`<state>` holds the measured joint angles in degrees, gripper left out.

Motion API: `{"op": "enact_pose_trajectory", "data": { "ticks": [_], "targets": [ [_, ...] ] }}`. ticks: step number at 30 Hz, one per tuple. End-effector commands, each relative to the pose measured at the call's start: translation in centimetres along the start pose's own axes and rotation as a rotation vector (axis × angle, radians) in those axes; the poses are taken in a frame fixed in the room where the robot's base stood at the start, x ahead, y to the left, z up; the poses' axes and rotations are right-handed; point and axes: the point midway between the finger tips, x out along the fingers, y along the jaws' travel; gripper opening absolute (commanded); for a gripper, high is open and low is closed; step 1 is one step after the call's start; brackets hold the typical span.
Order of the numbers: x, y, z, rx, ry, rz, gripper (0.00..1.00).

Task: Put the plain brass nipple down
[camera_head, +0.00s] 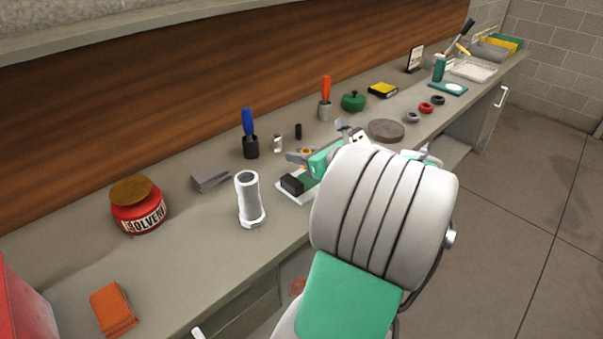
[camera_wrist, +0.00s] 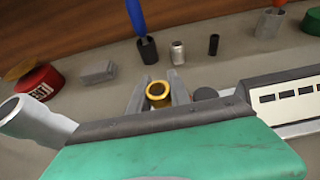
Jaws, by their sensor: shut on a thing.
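The plain brass nipple (camera_wrist: 158,91) is a short yellow tube with an open, dark bore facing up. My gripper (camera_wrist: 158,96) is shut on it, with one grey finger on each side, in the wrist view. In the head view the nipple (camera_head: 306,150) shows as a small brass spot at my gripper (camera_head: 303,156), partly hidden by my arm. I cannot tell whether its lower end touches the bench.
A silver fitting (camera_head: 278,145), a small black cylinder (camera_head: 298,131) and a blue-handled tool in a black holder (camera_head: 251,149) stand behind. A white-grey pipe (camera_head: 248,200), grey blocks (camera_head: 210,178) and a red solvent jar (camera_head: 138,209) are left. Bare bench (camera_head: 195,220) lies between them.

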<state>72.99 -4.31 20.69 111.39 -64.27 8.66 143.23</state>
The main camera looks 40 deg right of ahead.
Motion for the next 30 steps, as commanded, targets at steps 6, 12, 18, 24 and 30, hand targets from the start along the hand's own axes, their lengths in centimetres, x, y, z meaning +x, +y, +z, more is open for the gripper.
{"op": "enact_pose_trajectory", "data": {
  "ticks": [6, 12, 18, 24, 30],
  "targets": [
    [1.6, 0.0, -3.8, 0.003, 0.001, 0.001, 0.00],
    [1.6, 0.0, -3.8, 0.001, 0.000, 0.000, 0.00],
    [1.7, 0.0, -4.0, 0.001, 0.001, 0.001, 0.28],
    [1.6, 0.0, -4.0, 0.001, 0.001, 0.001, 0.33],
    [0.9, -0.1, -3.7, 0.002, 0.000, -0.003, 0.33]
  ]
}}
